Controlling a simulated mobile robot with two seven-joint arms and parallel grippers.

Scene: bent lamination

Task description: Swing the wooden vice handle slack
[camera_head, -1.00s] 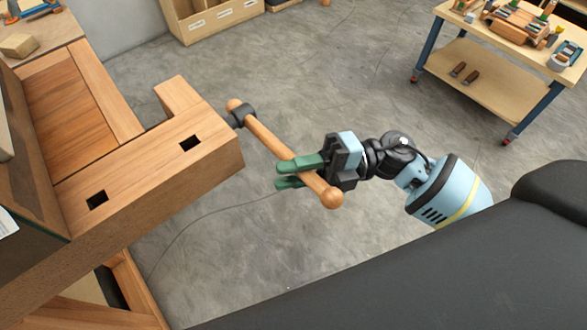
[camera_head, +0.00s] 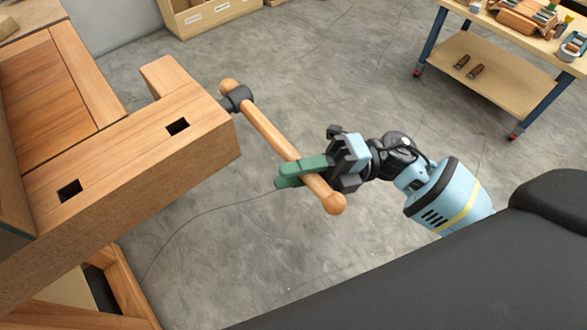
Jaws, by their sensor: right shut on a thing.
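The wooden vice handle (camera_head: 268,130) is a round bar with a ball at each end. It passes through a dark metal hub (camera_head: 237,99) at the end of the wooden workbench vice (camera_head: 150,142). The bar slants from the hub down to the right, its lower ball (camera_head: 334,203) nearest me. My right gripper (camera_head: 288,173) has green fingers, shut around the bar a little above that ball. The fingers hide a short stretch of the bar. My left gripper does not show.
A wheeled cart (camera_head: 497,80) with tools on top stands at the upper right. A wooden bin (camera_head: 208,17) is at the back. Grey floor is clear around the handle. A thin cable (camera_head: 190,215) lies on the floor. A black surface fills the lower right.

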